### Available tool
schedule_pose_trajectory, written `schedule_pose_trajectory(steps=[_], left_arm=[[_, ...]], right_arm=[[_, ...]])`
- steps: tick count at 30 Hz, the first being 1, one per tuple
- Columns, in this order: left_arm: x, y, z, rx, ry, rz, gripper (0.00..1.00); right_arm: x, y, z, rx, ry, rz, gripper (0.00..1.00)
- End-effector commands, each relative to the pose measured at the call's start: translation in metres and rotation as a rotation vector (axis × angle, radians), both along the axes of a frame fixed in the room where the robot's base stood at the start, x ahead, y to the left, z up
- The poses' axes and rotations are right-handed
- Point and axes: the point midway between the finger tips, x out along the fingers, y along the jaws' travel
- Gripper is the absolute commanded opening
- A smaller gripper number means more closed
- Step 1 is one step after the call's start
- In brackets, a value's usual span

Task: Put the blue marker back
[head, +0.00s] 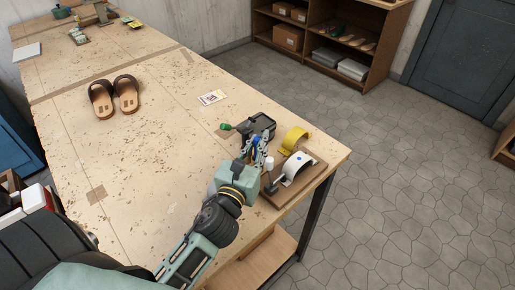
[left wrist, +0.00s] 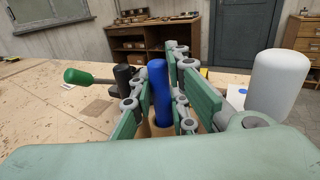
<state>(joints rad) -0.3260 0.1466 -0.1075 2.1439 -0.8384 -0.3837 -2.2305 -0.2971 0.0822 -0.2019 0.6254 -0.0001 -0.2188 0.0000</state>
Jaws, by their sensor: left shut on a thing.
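The blue marker (left wrist: 160,95) stands roughly upright between the green finger pads of my left gripper (left wrist: 154,80) in the left wrist view. The gripper is shut on it. Something tan shows around the marker's lower end, and I cannot tell whether the marker rests in it. In the head view my left gripper (head: 258,150) is at the bench's right front, just in front of a black tool (head: 262,123). Only a bit of blue shows between its fingers there. My right gripper is not in view.
Beside the gripper stands a white-topped cylinder (head: 268,163) and a wooden board (head: 294,185) with a white curved strap (head: 298,164). A yellow strap (head: 293,138) is behind. A green knob (head: 226,127) sticks out left.

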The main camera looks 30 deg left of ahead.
Motion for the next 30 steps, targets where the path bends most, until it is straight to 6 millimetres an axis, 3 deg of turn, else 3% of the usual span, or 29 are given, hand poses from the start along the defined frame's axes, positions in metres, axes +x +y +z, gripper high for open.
schedule_pose_trajectory(steps=[5,13,14,16,27,30], left_arm=[[0.000,0.000,-0.006,0.001,-0.002,0.000,0.00],[0.000,0.000,-0.010,0.000,-0.001,-0.001,0.00],[0.000,0.000,-0.008,0.000,-0.001,-0.001,0.17],[0.000,0.000,-0.008,0.000,-0.001,-0.001,0.22],[0.000,0.000,-0.003,0.001,-0.002,0.000,0.22],[-0.011,-0.002,-0.008,0.000,0.001,-0.001,0.22]], right_arm=[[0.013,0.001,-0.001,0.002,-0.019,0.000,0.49],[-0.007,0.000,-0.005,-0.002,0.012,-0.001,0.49],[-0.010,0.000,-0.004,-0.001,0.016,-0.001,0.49],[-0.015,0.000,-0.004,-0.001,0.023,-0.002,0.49],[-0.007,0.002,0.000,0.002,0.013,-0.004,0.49],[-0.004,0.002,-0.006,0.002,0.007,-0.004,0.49]])
